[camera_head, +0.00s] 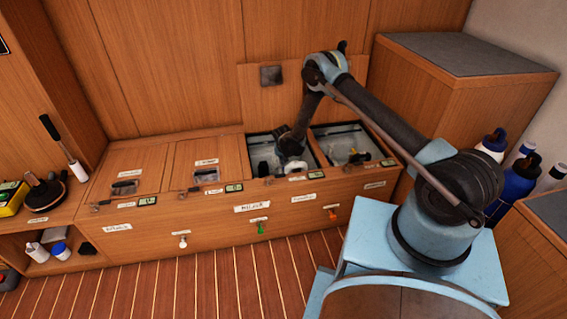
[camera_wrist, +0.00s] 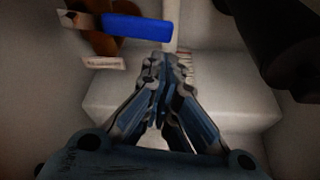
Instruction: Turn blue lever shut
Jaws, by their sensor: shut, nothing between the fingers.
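The blue lever (camera_wrist: 137,28) shows in the wrist view at the top, lying nearly level across the picture. Its left end joins a metal strip (camera_wrist: 80,20) over a brown-orange round part (camera_wrist: 103,42). My gripper (camera_wrist: 163,62) is shut and empty. Its fingertips are just below the lever's right part in the picture; I cannot tell if they touch it. In the head view my gripper reaches down into the open left one of two uncovered compartments (camera_head: 248,150) in the wooden bench (camera_head: 215,215). The lever cannot be made out there.
The open right compartment (camera_head: 375,135) holds a white fitting with a dark handle (camera_head: 358,156). A raised lid (camera_head: 272,76) stands behind. Two closed lids lie to the left. White walls enclose my gripper in the wrist view. A wooden cabinet (camera_head: 462,54) stands at right.

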